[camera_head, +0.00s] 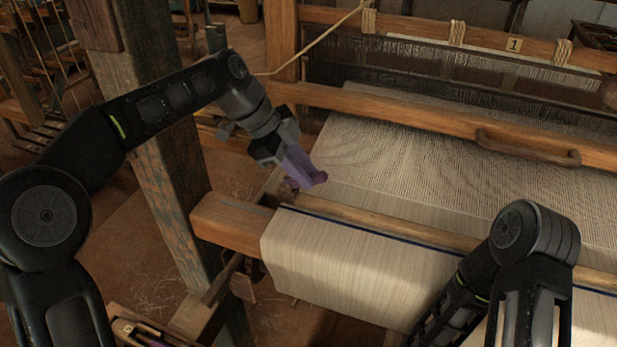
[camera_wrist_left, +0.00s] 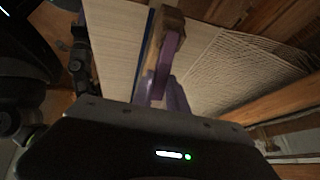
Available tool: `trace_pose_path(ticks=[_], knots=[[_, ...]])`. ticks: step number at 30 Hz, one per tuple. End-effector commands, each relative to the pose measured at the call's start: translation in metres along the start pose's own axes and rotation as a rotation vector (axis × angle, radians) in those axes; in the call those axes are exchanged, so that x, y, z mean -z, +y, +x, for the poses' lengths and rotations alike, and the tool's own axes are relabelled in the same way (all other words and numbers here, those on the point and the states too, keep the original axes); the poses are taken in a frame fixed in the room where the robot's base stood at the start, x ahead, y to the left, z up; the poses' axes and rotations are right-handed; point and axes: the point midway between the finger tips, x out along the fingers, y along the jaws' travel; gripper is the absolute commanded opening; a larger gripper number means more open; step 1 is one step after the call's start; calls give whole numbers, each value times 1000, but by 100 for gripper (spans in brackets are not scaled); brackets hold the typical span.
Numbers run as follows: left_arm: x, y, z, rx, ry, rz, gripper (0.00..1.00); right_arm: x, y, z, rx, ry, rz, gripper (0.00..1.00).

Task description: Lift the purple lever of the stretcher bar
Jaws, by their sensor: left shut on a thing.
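The purple lever (camera_head: 301,164) shows at the left edge of the cloth, at the end of the wooden stretcher bar (camera_head: 400,229). In the left wrist view the purple lever (camera_wrist_left: 167,62) stands up in front of the fingers, against the bar's brown wooden end (camera_wrist_left: 170,24). My left gripper (camera_head: 290,168) points down and to the right and is shut on the lever, its fingertips partly hidden by purple parts. My right arm reaches in at the lower right. Its gripper is outside the picture.
Woven cloth (camera_head: 350,265) hangs over the front beam (camera_head: 232,222), and warp threads (camera_head: 450,165) stretch behind. A wooden beam with a curved handle (camera_head: 525,147) crosses above the warp. A thick wooden post (camera_head: 170,165) stands close beside my left arm. A rope (camera_head: 315,40) slants above.

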Motion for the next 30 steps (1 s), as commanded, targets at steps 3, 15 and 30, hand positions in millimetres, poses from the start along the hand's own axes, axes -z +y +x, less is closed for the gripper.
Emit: trace_pose_path(ticks=[3,15,30], knots=[[-3,-1,-2,3,50,-11,0,0,1,4,1,1,-1,36],[-2,-1,-5,0,92,-18,0,0,1,6,3,2,-1,36],[-2,-1,-5,-1,91,-18,40,0,1,6,2,1,-1,36]])
